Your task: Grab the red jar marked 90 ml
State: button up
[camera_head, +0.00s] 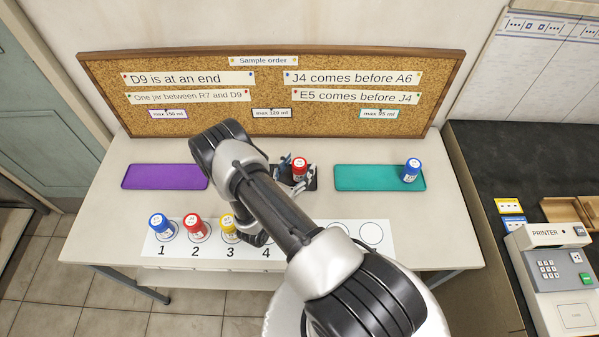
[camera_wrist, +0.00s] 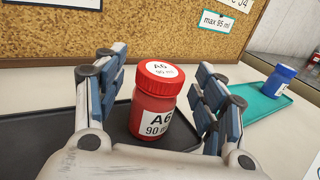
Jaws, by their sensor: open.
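The red jar (camera_wrist: 155,105) stands upright on a black tray (camera_wrist: 58,150); its label and lid read A6 and 90 ml. In the head view the jar (camera_head: 299,168) shows at the back middle of the table, partly hidden by my gripper. My gripper (camera_wrist: 165,110) is open, with one finger on each side of the jar. A gap shows between the jar and each finger, clearer on the left. The jar is not gripped.
A teal tray (camera_head: 365,178) with a blue jar (camera_head: 411,170) lies to the right, and an empty purple tray (camera_head: 165,177) to the left. Blue (camera_head: 161,226), red (camera_head: 194,229) and yellow (camera_head: 229,226) jars stand on the numbered strip (camera_head: 215,252) in front. A corkboard (camera_head: 270,100) stands behind.

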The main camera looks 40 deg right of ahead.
jog(key=shift+w+d, duration=0.25)
jog(key=shift+d, duration=0.25)
jog(key=shift+c, duration=0.5)
jog(key=c, duration=1.1)
